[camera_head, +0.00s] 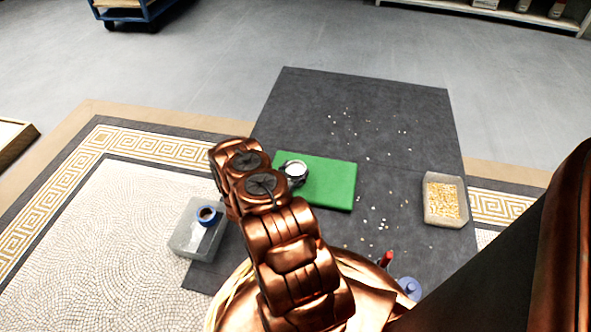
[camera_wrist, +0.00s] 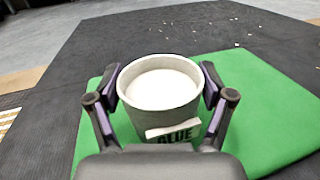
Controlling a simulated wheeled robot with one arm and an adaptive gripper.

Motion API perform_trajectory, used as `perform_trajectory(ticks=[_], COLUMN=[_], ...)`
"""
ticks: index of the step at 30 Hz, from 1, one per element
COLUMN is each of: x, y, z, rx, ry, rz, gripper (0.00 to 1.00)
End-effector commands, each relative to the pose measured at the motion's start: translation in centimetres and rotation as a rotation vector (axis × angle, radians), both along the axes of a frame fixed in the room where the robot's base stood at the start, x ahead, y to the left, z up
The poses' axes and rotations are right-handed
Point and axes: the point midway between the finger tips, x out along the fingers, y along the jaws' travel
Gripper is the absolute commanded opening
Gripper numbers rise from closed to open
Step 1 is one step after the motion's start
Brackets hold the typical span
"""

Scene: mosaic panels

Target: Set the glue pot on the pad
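The glue pot (camera_wrist: 160,85) is a grey-white round pot with a GLUE label and a pale filling. It is upright between the two fingers of my gripper (camera_wrist: 160,92), which press against its sides. The pot also shows in the head view (camera_head: 296,167), just past my arm. The green pad (camera_head: 332,185) lies flat on the dark mat, and the pot is over its left part. The pad also shows in the wrist view (camera_wrist: 255,105) around the pot. The pot's base is hidden, so I cannot tell whether it touches the pad.
A tray (camera_head: 430,215) of yellow pieces is at right. A red item (camera_head: 386,258) and a blue item (camera_head: 410,287) lie nearer. White chips are scattered on the dark mat (camera_head: 300,95).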

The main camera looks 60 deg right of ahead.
Motion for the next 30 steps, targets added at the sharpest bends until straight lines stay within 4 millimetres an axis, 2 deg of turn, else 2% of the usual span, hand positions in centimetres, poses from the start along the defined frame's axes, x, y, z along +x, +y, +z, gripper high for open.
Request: perform_trajectory(ticks=[1,5,17,23,30], x=[0.0,-0.1,-0.1,-0.3,-0.6], y=[0.0,0.0,0.0,2.5,7.2], z=[0.0,0.0,0.4,0.5,0.6], rx=[0.000,0.000,0.000,0.003,0.002], ry=[0.000,0.000,0.001,0.004,0.002], rz=[-0.001,-0.002,-0.002,0.002,0.003], gripper=[0.87,1.00,1.00,1.00,1.00])
